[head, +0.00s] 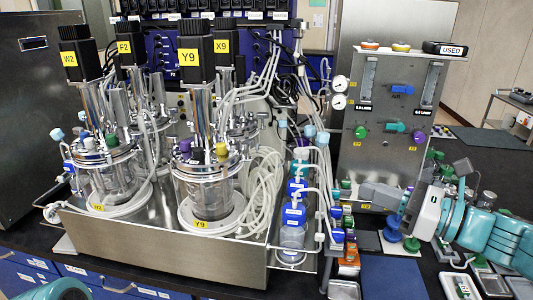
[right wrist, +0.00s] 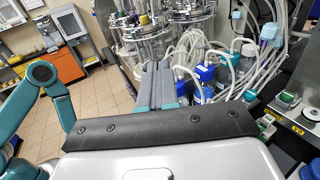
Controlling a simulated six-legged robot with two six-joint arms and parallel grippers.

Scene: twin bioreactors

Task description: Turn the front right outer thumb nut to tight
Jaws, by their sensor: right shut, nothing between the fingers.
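The front right vessel, labelled Y9, (head: 207,190) stands in a steel tray, with a clamped metal lid (head: 205,155) and a black motor (head: 195,60) on top. Small fittings, one purple and one yellow, sit on the lid. The thumb nuts are too small to tell apart, so I cannot say how the outer one is set. My right gripper (head: 368,191) is shut and empty, to the right of the vessel and well apart from it. In the right wrist view its two grey fingers (right wrist: 161,85) lie together, pointing toward the vessels. My left gripper is not in view.
Blue-capped bottles (head: 293,215) and looped clear hoses (head: 262,185) stand between the vessel and my right gripper. A steel panel with knobs (head: 390,110) rises behind the gripper. Other vessels (head: 105,170) stand left and behind. Small trays and a blue mat (head: 393,278) lie at front right.

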